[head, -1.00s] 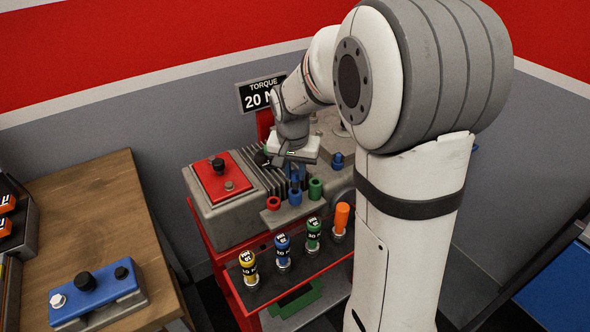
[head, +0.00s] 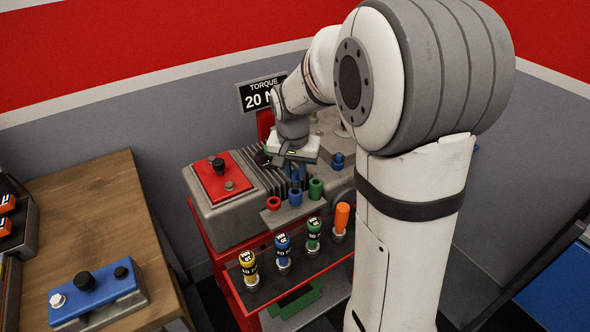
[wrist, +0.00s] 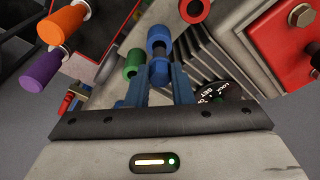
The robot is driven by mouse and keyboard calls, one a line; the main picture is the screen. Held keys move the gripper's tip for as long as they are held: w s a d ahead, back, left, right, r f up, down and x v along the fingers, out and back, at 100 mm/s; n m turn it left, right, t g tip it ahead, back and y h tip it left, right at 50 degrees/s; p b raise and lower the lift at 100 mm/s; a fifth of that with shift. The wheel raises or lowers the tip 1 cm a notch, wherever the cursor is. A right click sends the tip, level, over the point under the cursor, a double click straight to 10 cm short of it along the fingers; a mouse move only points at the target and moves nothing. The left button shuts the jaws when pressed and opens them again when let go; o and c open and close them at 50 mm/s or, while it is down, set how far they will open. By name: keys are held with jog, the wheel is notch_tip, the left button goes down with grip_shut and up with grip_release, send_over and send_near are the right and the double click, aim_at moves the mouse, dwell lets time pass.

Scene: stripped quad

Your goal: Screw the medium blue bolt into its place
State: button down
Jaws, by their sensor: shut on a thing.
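My gripper (head: 296,174) points down over the grey engine block, near the row of coloured collars. In the wrist view its two blue fingers (wrist: 160,88) are closed around a dark blue bolt (wrist: 160,73). A blue collar (wrist: 159,36) shows just beyond the fingertips; it also shows in the head view (head: 295,197), between a red collar (head: 273,203) and a green collar (head: 316,188). How the bolt's lower end sits is hidden. Another blue bolt (head: 338,160) stands on the block to the right of my gripper.
A torque sign (head: 262,93) shows 20, its unit partly hidden by my arm. Yellow, blue, green and orange handled tools stand in the red cart's front shelf (head: 262,290). A wooden bench (head: 95,215) with a blue-topped part (head: 95,292) is at left.

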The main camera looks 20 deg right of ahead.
aim_at(295, 180)
jog(key=shift+f+b, duration=1.65)
jog(key=shift+f, duration=0.5)
jog(key=c, duration=1.2)
grip_release()
jog(key=r, duration=0.5)
jog(key=s+r, duration=0.1)
jog(key=r, duration=0.1)
jog(key=shift+a+r, duration=0.3)
jog(key=shift+r, duration=0.1)
jog(key=s+n, duration=0.2)
jog(key=s, duration=0.4)
jog(key=s+f+n, duration=0.1)
jog(key=s, duration=0.6)
jog(key=s+n+t, duration=0.1)
jog(key=s+n, duration=0.1)
jog(key=s, duration=0.5)
jog(key=shift+f+n+y, duration=0.3)
jog(key=shift+f+y, duration=0.1)
